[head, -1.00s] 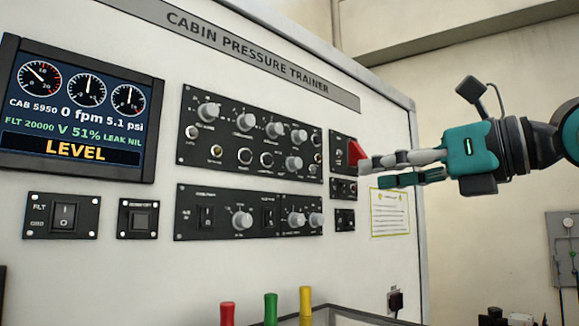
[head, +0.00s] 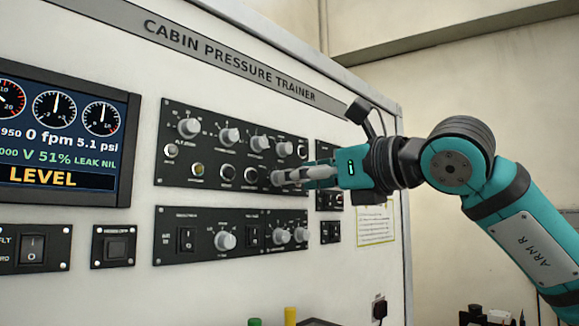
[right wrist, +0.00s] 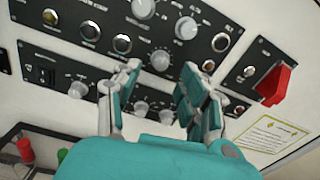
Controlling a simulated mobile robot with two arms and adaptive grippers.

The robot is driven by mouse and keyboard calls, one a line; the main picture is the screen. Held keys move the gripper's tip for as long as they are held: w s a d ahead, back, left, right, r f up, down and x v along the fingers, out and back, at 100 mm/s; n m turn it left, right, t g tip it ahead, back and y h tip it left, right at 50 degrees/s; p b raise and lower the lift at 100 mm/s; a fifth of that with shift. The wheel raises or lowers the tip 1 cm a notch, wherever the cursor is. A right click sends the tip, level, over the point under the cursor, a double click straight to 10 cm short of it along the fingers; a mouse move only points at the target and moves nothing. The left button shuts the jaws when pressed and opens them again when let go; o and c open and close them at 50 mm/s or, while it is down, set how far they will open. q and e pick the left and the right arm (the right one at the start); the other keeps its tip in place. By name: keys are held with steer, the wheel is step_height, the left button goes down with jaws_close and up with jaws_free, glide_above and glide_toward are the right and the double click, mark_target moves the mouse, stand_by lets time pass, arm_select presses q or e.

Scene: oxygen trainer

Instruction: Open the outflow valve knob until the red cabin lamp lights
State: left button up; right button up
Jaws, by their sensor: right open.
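My right gripper (head: 293,175) is in front of the lower right of the upper control panel (head: 208,186). In the right wrist view its fingers (right wrist: 160,73) are open, with a grey knob (right wrist: 160,60) seen in the gap between the tips. That knob shows at the fingertips in the head view (head: 277,178); I cannot tell if they touch it. The labels are too small to confirm which knob is the outflow valve. The display (head: 65,145) reads V 51%, 5.1 psi and LEVEL. No lit red lamp is seen. My left gripper is not in view.
A lower panel (head: 205,252) with switches and knobs lies below the fingers. A red switch guard (right wrist: 274,84) stands out to the right in the wrist view. Green (head: 254,322) and yellow (head: 290,316) handles rise below.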

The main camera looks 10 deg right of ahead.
steer(key=x, duration=0.3)
steer(key=shift+w+a+p, duration=0.1)
steer(key=shift+w+p, duration=0.15)
steer(key=shift+p, duration=0.1)
jaws_close()
